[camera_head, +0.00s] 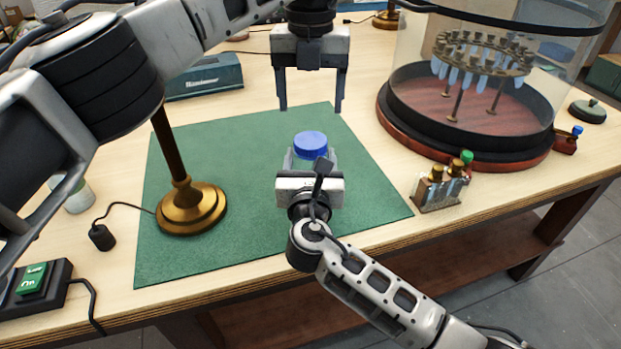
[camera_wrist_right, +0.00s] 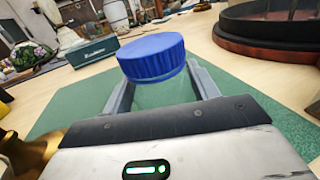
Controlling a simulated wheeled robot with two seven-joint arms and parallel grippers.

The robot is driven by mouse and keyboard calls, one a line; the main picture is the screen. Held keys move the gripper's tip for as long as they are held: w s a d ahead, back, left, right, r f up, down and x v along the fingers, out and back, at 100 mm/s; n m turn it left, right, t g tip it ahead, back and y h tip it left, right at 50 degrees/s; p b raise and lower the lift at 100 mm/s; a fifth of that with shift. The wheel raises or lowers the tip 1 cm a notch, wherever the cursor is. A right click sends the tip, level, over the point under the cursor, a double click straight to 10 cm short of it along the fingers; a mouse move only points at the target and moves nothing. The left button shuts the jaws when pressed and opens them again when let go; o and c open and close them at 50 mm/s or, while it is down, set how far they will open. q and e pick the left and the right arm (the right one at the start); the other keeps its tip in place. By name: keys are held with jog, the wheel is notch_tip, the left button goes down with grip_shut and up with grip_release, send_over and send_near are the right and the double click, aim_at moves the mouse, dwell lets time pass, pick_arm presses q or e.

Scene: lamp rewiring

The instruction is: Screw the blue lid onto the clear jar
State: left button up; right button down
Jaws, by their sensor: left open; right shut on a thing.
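The blue lid (camera_head: 311,143) sits on top of the clear jar (camera_head: 300,160), on the green mat (camera_head: 250,240). In the right wrist view the ribbed blue lid (camera_wrist_right: 152,57) rests on the jar (camera_wrist_right: 160,93), between the fingers. I cannot tell how tightly it is seated. My right gripper (camera_head: 310,160) comes from the near side and is shut on the jar's body, below the lid. My left gripper (camera_head: 311,106) is open and empty, pointing down, above and behind the lid. The jar's lower part is hidden by my right gripper.
A brass lamp base (camera_head: 190,208) with a dark stem stands left of the jar. A rack of small bottles (camera_head: 440,188) and a large glass-walled round case (camera_head: 460,142) stand at the right. A teal box (camera_head: 205,77) lies at the back left. The mat's near part is clear.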

aim_at(310, 140)
pick_arm(q)
notch_tip(310, 140, down, 8)
jog(key=shift+r, duration=0.25)
jog(key=c, duration=1)
jog(key=m, duration=0.4)
jog(key=shift+m, duration=0.4)
jog(key=shift+c, duration=0.2)
jog(key=o, duration=1.2)
jog(key=shift+r, duration=0.1)
notch_tip(310, 140, up, 12)
jog(key=shift+f, duration=0.1)
